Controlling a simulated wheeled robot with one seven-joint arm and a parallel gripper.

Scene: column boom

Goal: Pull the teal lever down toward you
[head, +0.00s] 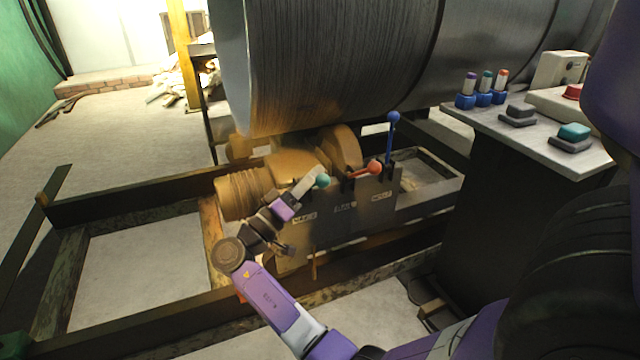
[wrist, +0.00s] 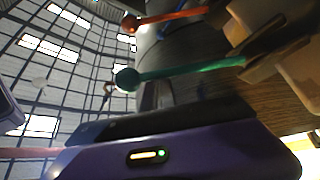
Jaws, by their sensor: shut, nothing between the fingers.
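The teal lever's round knob (head: 323,180) shows in the head view at the left end of the control box, lower than the blue lever's knob. Most of its rod is hidden there. In the wrist view the teal lever (wrist: 185,71) runs sideways, and its base end passes behind dark finger parts. My gripper (head: 306,184) is shut and empty, just left of the teal knob. In the wrist view its fingertips (wrist: 252,62) overlap the lever's lower part; I cannot tell whether they touch it.
A red-knobbed lever (head: 375,168) and an upright blue lever (head: 391,135) stand right of the teal one. A large steel drum (head: 340,60) hangs behind. A dark frame (head: 130,195) surrounds the machine. A button desk (head: 540,135) stands at the right.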

